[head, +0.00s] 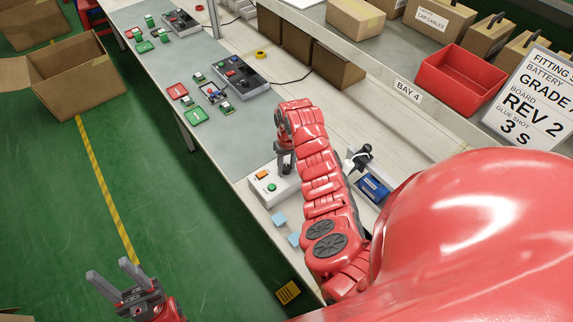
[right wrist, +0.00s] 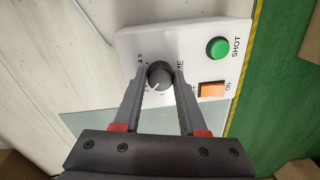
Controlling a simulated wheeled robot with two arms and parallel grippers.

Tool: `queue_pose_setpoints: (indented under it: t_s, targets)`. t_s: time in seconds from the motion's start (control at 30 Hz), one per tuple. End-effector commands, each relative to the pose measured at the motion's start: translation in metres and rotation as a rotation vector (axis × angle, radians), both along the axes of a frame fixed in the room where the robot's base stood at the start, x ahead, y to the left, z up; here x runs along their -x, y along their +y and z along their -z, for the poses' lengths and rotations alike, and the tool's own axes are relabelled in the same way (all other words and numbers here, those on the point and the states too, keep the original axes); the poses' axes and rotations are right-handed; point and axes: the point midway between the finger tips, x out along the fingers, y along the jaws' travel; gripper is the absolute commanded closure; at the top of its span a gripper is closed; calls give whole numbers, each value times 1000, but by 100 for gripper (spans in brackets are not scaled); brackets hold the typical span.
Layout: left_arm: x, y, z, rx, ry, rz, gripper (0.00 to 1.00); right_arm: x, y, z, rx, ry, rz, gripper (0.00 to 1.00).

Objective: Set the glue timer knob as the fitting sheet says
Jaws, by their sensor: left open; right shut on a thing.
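The glue timer is a white box (head: 270,188) on the bench in the head view. Its front panel (right wrist: 205,45) fills the right wrist view, with a dark round knob (right wrist: 160,74), a green SHOT button (right wrist: 218,48) and an orange ON switch (right wrist: 211,89). My right gripper (right wrist: 157,76) is shut on the knob, a finger on each side; in the head view it (head: 286,165) reaches down to the box. The fingers hide part of the scale, so the setting is unclear. The fitting sheet (head: 532,105) reads "GLUE SHOT 3 S". My left gripper (head: 112,270) is open and empty over the floor.
A blue-fronted device (head: 374,187) stands right of my right arm. A red bin (head: 460,80) and cardboard boxes line the back shelf. Boards and a dark control panel (head: 238,74) lie on the grey mat.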

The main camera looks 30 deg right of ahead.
Motion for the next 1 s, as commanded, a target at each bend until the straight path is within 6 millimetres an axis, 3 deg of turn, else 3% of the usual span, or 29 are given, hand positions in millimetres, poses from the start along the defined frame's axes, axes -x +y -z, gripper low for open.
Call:
queue_pose_setpoints:
  t_s: [0.27, 1.0]
  targets:
    - [0, 0, -7, 0, 0, 0, 50, 1, 0, -1, -1, 2, 94, 100]
    - [0, 0, -38, 0, 0, 0, 50, 2, 1, -1, 0, 3, 657, 100]
